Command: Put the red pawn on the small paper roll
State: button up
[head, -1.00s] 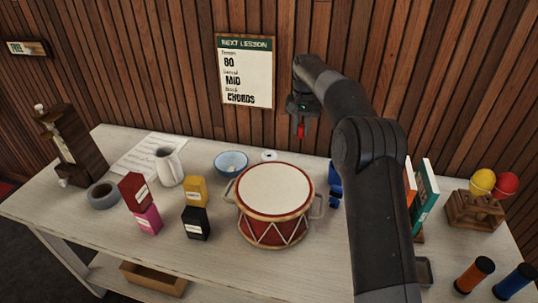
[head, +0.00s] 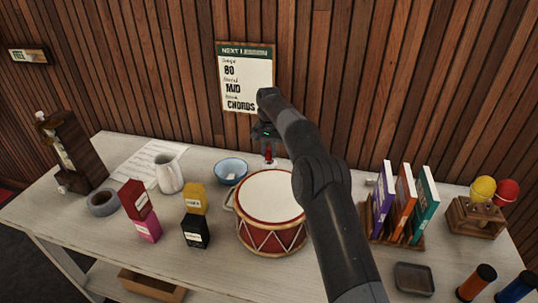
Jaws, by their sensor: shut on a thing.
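My gripper (head: 267,140) is shut on the red pawn (head: 268,153), which hangs upright below the fingers behind the drum. The small paper roll (head: 269,164), a low white ring, lies on the table behind the drum, to the right of the blue bowl. The pawn's lower end is at or just above the roll in the head view. I cannot tell whether they touch, and the pawn and gripper partly cover the roll.
The red drum (head: 270,241) stands close in front of the roll. The blue bowl (head: 230,171) is just left of it. A white jug (head: 168,174), stacked boxes (head: 195,231) and a grey tape roll (head: 103,203) stand farther left. A book rack (head: 405,241) stands right.

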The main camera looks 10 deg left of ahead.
jog(key=shift+f, duration=0.85)
jog(key=o, duration=0.9)
jog(key=shift+f, duration=0.1)
jog(key=shift+o, duration=0.2)
